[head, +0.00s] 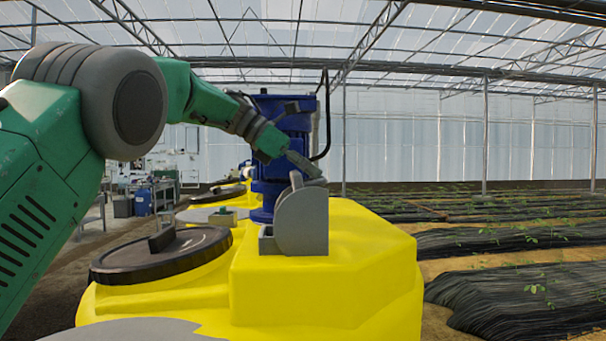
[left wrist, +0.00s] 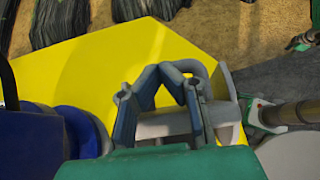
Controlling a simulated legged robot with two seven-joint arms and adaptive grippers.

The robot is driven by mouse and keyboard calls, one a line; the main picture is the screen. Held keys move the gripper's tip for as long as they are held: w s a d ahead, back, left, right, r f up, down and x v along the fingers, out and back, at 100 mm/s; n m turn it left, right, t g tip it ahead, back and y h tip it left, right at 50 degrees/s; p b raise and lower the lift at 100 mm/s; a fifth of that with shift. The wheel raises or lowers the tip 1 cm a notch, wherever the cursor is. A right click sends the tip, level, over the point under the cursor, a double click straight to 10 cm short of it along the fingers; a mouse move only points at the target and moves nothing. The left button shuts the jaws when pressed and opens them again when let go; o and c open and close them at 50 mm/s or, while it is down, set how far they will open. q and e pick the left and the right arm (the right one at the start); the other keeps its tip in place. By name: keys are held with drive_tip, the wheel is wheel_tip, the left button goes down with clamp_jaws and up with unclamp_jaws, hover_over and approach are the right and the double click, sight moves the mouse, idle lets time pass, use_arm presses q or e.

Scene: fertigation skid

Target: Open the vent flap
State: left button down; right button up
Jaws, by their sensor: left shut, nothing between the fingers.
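The grey vent (head: 302,224) stands on top of the yellow tank, with a rounded side plate facing me and a small raised grip at its top. My left gripper (head: 313,173) is shut and empty. It is just above and beside that grip; I cannot tell whether they touch. In the left wrist view, the gripper's fingertips (left wrist: 161,68) come together beside the grey curved grip (left wrist: 199,67). Pale grey vent surface (left wrist: 165,127) shows behind the fingers. How far the flap stands open is not clear.
The yellow tank (head: 330,285) fills the front, with a dark round lid (head: 160,256) at its left. A blue pump (head: 283,140) stands right behind the vent, with a black cable beside it. Black-covered plant beds (head: 525,250) lie to the right.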

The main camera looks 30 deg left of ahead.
use_arm(q)
drive_tip(key=d, duration=0.1)
drive_tip(key=w+d, duration=0.1)
drive_tip(key=d+f, duration=0.1)
drive_tip(key=shift+w+d, duration=0.15)
drive_tip(key=shift+w, duration=0.25)
drive_tip(key=shift+f, duration=0.1)
idle(0.4)
